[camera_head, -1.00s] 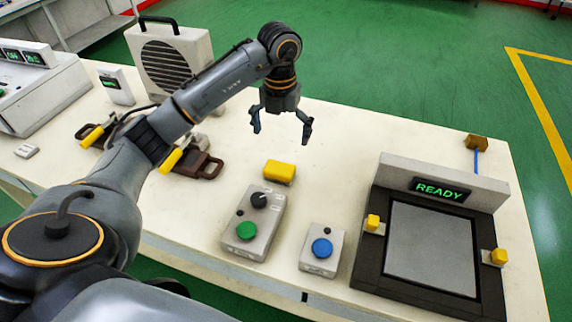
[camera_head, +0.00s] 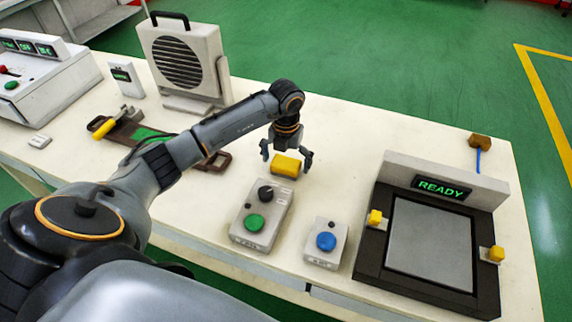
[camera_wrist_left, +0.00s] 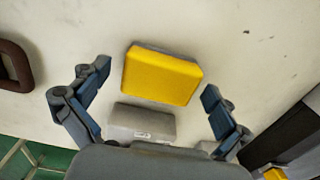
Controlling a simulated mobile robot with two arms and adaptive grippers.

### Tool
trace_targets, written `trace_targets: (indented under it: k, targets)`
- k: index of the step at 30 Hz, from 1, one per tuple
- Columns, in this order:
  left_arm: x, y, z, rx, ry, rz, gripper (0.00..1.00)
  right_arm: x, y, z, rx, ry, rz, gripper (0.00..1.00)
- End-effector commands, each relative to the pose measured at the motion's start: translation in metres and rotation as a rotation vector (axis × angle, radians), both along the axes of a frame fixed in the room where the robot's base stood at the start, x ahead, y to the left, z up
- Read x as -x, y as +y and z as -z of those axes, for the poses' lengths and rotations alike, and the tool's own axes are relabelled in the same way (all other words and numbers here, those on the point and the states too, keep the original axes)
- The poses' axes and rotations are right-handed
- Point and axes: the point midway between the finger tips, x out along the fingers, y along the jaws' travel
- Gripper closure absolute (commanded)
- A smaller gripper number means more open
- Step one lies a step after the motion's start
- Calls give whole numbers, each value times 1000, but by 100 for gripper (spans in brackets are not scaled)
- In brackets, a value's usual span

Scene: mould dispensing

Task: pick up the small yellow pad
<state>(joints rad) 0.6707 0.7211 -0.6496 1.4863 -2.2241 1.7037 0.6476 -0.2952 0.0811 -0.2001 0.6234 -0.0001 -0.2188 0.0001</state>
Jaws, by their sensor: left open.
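The small yellow pad (camera_head: 286,165) lies on the white table, just behind the grey control box with the green button. It also shows in the left wrist view (camera_wrist_left: 162,75) as a yellow block with a grey underside, beyond and between the fingertips. My left gripper (camera_head: 287,160) is open above the pad, with one finger on each side of it. In the left wrist view the open fingers (camera_wrist_left: 155,90) are apart from the pad, and nothing is held. My right gripper is not in view.
The control box (camera_head: 261,217) and the blue-button box (camera_head: 325,243) stand in front of the pad. The dark press with the READY display (camera_head: 440,188) is at the right. A fan unit (camera_head: 186,60) and a brown tray (camera_head: 118,130) are at the left.

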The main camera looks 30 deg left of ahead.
Motion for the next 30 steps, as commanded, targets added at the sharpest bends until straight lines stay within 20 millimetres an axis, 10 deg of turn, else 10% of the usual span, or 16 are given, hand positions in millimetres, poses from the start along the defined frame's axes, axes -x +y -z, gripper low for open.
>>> trace_targets:
  k: [5, 14, 30]
  targets:
    - [0, 0, 0, 1, -1, 0, 0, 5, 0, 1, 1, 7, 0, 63]
    - [0, 0, 0, 1, 0, 0, 58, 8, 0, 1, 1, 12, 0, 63]
    - [-2, 0, -20, 1, -5, 0, 58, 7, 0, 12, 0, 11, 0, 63]
